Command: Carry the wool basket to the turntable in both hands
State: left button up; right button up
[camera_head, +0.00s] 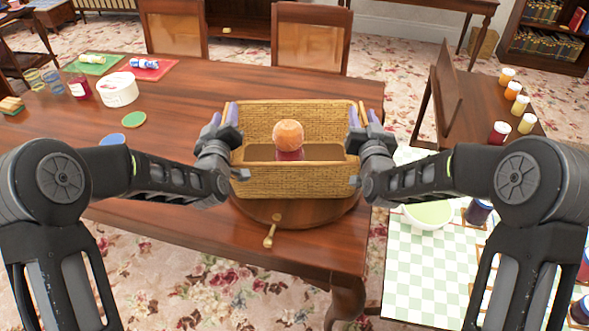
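The wool basket (290,181) is a tan woven rectangular box in the middle of the camera_head view. An orange ball of wool (288,134) sits in it above a dark red one (290,155). The round brown wooden turntable (298,214) is under the basket, its front edge showing. I cannot tell whether the basket rests on it or hangs just above. My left gripper (225,115) is shut on the basket's left side wall, and my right gripper (362,115) on the right side wall. Their purple fingers straddle the walls. The basket looks level.
A brass-coloured handle (270,231) lies at the turntable's front. A white tub (117,89), a red jar (79,87) and a green coaster (134,119) stand on the table's left. A side table with several jars (499,132) and a checked cloth (430,270) are at right.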

pick_arm(q)
jog(key=shift+s, duration=0.1)
pick_arm(e)
jog(key=shift+d, duration=0.1)
pick_arm(q)
jog(key=shift+s+a, duration=0.1)
jog(key=shift+s, duration=0.25)
jog(key=s, duration=1.1)
jog(key=shift+d, duration=0.2)
pick_arm(e)
jog(key=s, duration=1.2)
jog(key=shift+d, duration=0.2)
